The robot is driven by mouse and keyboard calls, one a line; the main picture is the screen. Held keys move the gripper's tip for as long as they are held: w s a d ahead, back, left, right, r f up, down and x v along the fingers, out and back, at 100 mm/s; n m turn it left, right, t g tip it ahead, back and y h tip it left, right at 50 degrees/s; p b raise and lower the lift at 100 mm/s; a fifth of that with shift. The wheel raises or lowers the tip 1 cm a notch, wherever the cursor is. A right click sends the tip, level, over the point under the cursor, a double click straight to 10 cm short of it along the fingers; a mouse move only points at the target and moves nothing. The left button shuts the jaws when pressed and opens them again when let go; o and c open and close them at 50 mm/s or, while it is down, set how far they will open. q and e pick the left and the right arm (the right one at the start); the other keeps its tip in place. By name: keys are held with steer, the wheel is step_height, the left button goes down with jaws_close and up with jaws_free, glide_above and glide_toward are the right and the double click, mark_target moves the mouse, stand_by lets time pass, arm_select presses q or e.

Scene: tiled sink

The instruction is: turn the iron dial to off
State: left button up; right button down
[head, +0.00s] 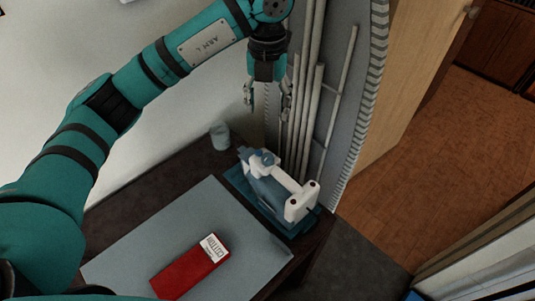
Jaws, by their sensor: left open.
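A white and blue iron (285,192) sits on a blue tray (240,184) at the back right of the dark table. A small blue round part (266,157), which may be the dial, shows on top of the iron's left end. Its setting is too small to read. My left gripper (267,114) points down, open and empty, above the iron's left end and apart from it. My right gripper is not in view.
A grey mat (150,235) covers much of the table, with a red cloth (190,272) labelled COTTON on it. A small pale cup (220,135) stands at the back. Grey pipes (305,110) rise behind the iron. Open floor (430,170) lies to the right.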

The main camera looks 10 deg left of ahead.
mark_target(268, 158)
arm_select(q)
step_height(268, 158, down, 17)
steer(key=p, duration=0.3)
steer(key=shift+f, duration=0.15)
steer(key=c, duration=1.1)
